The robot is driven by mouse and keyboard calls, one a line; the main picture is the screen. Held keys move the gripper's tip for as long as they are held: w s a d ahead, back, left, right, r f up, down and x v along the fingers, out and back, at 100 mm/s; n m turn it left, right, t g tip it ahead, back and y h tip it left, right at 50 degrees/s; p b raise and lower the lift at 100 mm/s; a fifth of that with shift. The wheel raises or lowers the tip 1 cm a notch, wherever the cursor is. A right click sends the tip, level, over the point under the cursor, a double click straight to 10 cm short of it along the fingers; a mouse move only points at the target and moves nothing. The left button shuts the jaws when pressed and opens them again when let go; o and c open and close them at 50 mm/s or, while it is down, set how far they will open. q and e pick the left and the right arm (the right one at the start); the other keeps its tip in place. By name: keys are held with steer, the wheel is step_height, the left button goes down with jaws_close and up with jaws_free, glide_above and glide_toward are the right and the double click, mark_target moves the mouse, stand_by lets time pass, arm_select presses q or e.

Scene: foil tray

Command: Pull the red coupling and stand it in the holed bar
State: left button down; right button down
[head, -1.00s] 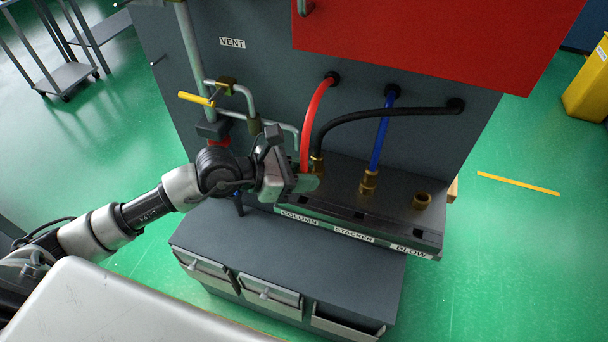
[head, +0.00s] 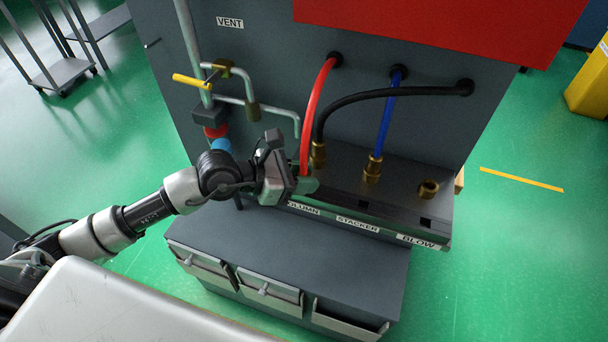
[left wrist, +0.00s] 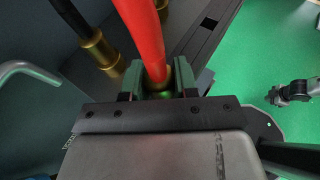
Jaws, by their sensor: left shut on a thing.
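My left gripper (head: 306,186) is shut on the end of the red hose (head: 314,105), at the front left of the holed bar (head: 395,222). In the left wrist view its green fingers (left wrist: 158,82) flank a brassy piece, the red coupling, mostly hidden between them. The red hose (left wrist: 143,30) rises from it. The bar has dark square holes; one (head: 425,222) is behind the BLOW label and another is behind STACKER. Whether the coupling touches the bar cannot be seen. A dark arm end, likely my right gripper (left wrist: 287,93), is small at the right of the wrist view.
Brass couplings on the black hose (head: 318,155) and blue hose (head: 373,168) stand on the ledge behind the bar. An open brass fitting (head: 428,189) is to their right. Grey pipes with a yellow-handled valve (head: 192,81) are left of the hoses. Drawers (head: 270,292) stand below.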

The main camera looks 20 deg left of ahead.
arm_select(q)
steer(key=c, duration=1.2)
jaws_free()
steer(key=o, duration=0.4)
arm_select(e)
steer(key=shift+d, duration=0.4)
arm_select(q)
steer(key=shift+s+a+r+b, duration=0.1)
steer(key=shift+s+a+b, duration=0.2)
steer(key=shift+a, duration=0.15)
steer(key=shift+b+v, duration=1.6)
steer(key=shift+v, duration=3.25)
arm_select(e)
steer(key=shift+a+f, duration=0.15)
steer(key=shift+f, duration=1.7)
